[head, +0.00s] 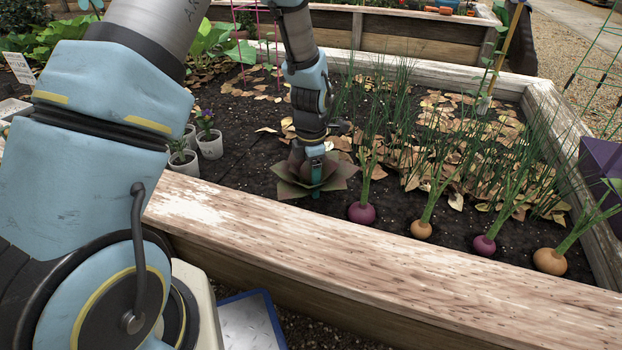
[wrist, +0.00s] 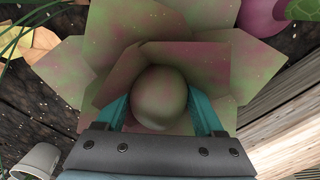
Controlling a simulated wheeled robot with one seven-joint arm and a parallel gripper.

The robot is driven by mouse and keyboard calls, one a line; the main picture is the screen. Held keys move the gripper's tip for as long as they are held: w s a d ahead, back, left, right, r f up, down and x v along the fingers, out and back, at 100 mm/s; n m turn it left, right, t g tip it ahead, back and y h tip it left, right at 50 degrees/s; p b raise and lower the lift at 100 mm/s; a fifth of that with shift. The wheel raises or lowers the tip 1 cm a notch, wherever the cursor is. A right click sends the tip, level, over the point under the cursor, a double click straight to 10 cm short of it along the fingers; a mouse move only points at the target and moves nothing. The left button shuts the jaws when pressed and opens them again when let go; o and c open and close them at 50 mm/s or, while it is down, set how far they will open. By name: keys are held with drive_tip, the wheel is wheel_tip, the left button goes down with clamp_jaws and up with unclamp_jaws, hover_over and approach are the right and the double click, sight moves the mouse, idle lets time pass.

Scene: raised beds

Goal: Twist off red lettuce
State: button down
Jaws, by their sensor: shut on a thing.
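The red lettuce (head: 333,183) sits low on the dark soil just behind the bed's front board. Its leaves are dull green flecked with reddish pink. My gripper (head: 314,186) comes down on it from above. The teal fingers of my gripper (wrist: 160,108) stand on both sides of the heart, shut on the lettuce. The base of the lettuce and its contact with the soil are hidden.
The wooden front board (head: 400,255) runs close in front. A purple onion (head: 361,212) stands just right of the lettuce, with a tan onion (head: 421,229) and others beyond. White pots (head: 210,146) stand to the left. Dry leaves (head: 445,135) cover soil behind.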

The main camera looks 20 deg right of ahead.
drive_tip(key=shift+n+p, duration=1.95)
drive_tip(key=shift+n, duration=0.75)
idle(0.5)
drive_tip(key=shift+r, duration=0.1)
drive_tip(key=shift+r+p, duration=3.45)
drive_tip(key=shift+p, duration=0.3)
